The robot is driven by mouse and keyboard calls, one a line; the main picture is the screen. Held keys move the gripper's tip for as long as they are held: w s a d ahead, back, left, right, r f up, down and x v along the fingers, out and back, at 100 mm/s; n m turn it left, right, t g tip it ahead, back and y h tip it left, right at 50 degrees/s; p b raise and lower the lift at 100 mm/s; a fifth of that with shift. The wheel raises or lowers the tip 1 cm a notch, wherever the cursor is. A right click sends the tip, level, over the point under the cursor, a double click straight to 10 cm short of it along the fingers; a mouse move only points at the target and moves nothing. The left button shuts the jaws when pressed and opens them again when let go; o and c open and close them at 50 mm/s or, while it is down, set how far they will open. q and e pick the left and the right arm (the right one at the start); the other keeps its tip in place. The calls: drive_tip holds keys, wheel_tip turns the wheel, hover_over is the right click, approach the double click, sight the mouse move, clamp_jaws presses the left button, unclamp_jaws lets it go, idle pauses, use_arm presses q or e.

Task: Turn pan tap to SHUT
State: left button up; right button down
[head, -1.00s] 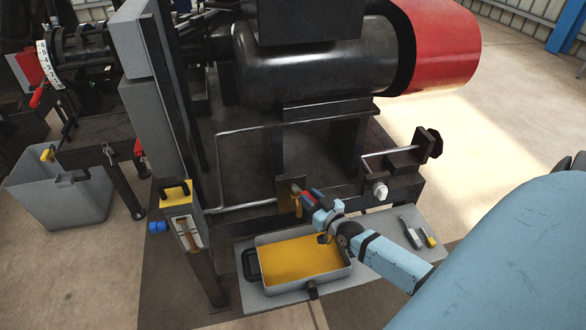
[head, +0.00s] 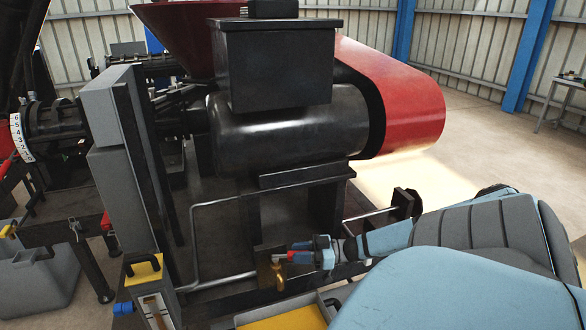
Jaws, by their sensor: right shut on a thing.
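The pan tap (head: 278,275) is a small brass-coloured fitting on a dark plate low on the press frame, above the oil pan. My right gripper (head: 290,254) reaches in from the right and is shut on the tap at its upper part, where a bit of red shows. The fingers hide most of the handle, so its exact angle is unclear. The tap's lower brass part hangs below the fingers. My left gripper is not in view.
The pan with yellow contents (head: 285,320) lies below the tap, cut off by the lower edge. A grey post with a yellow-faced box (head: 145,272) stands left. A thin pipe (head: 195,240) runs beside the tap. The black press barrel (head: 290,130) and red guard (head: 400,100) are above.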

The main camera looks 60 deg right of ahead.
drive_tip(key=shift+w+d+f+n+g+y+b, duration=0.15)
drive_tip(key=shift+d+n+g+y+b, duration=0.05)
drive_tip(key=shift+n+g+y+b, duration=0.2)
drive_tip(key=shift+w+d+f+n+g+y+b, duration=0.1)
drive_tip(key=shift+w+d+n+g+y+b, duration=0.1)
drive_tip(key=shift+n+g+y+b, duration=0.25)
drive_tip(key=shift+w+d+r+n+g+y+b, duration=0.1)
drive_tip(key=shift+w+d+n+g+y+b, duration=0.1)
drive_tip(key=shift+n+g+y+b, duration=0.25)
drive_tip(key=shift+w+d+n+g+y+b, duration=0.1)
drive_tip(key=shift+d+n+g+y+b, duration=0.15)
drive_tip(key=shift+y+b, duration=0.2)
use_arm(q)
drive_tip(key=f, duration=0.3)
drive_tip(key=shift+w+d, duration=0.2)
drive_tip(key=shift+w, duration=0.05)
use_arm(e)
drive_tip(key=shift+a+g+y, duration=0.1)
drive_tip(key=shift+g+y, duration=0.15)
drive_tip(key=shift+r, duration=0.1)
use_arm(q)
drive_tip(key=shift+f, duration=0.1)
use_arm(e)
drive_tip(key=c, duration=0.9)
unclamp_jaws()
drive_tip(key=shift+w, duration=0.1)
